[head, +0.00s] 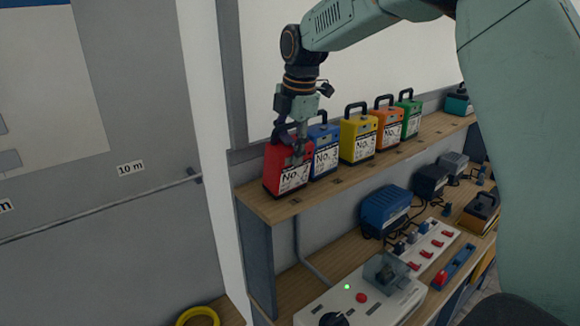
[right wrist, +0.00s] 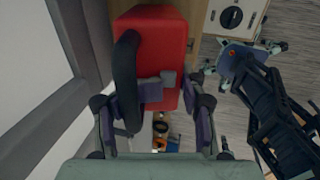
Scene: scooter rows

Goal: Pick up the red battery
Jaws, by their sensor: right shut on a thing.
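The red battery (head: 287,172) stands at the left end of the upper wooden shelf, with a white "No." label on its front. My right gripper (head: 290,138) comes down on it from above. In the right wrist view the red battery (right wrist: 172,45) lies between the fingers, and my right gripper (right wrist: 157,90) is shut on its black handle (right wrist: 126,80). The battery looks upright; whether its base touches the shelf is hard to tell. My left gripper is not in view.
A blue battery (head: 323,148) stands close beside the red one. Yellow (head: 358,138), orange (head: 389,130) and green (head: 410,117) batteries follow to the right. The lower shelf holds a control box (head: 360,296), a blue charger (head: 385,208) and a power strip (head: 430,245).

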